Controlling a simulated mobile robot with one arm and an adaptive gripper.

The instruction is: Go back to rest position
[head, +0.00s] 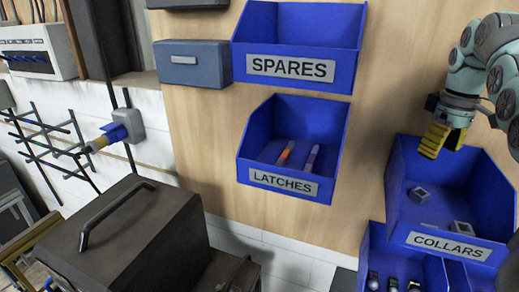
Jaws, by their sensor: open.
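My gripper (437,140) is at the upper right, at the end of my teal and grey arm. Its yellow fingers point down in front of the wall, above the left part of the blue COLLARS bin (398,185) in the picture. The gripper is open and I see nothing held in it. The small size of the fingers hides the exact gap between them.
The blue SPARES bin (297,28) and LATCHES bin (255,140) hang on the wooden wall; LATCHES holds slim parts. COLLARS holds small grey pieces. A dark case (130,235) stands at lower left near a black wall lattice (48,140). A grey box (195,65) hangs beside SPARES.

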